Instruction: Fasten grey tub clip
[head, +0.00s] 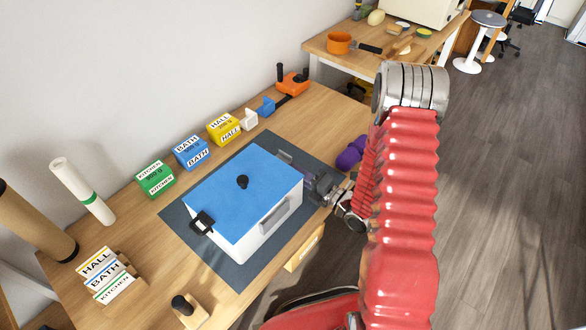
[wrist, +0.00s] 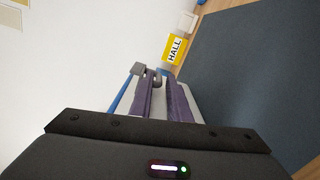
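The tub (head: 252,243) is white with a blue lid (head: 225,200) and a black knob, standing on a dark mat. A black clip (head: 203,222) is on its near-left side. The grey clip (head: 285,157) is at the opposite side, sticking outward from the lid's edge; it also shows in the wrist view (wrist: 138,69) just past my fingertips. My gripper (head: 318,185) is beside the tub's right corner. In the wrist view its two dark purple fingers (wrist: 160,90) are apart with a narrow gap, and I see nothing held. Whether a finger touches the clip is unclear.
Green (head: 155,178), blue (head: 191,152) and yellow (head: 223,128) labelled boxes line the wall side. An orange tool (head: 292,83) lies at the bench's far end. Label blocks (head: 105,275) and a wooden stamp (head: 188,309) are at the near end. Bare mat (wrist: 250,80) lies beyond the tub.

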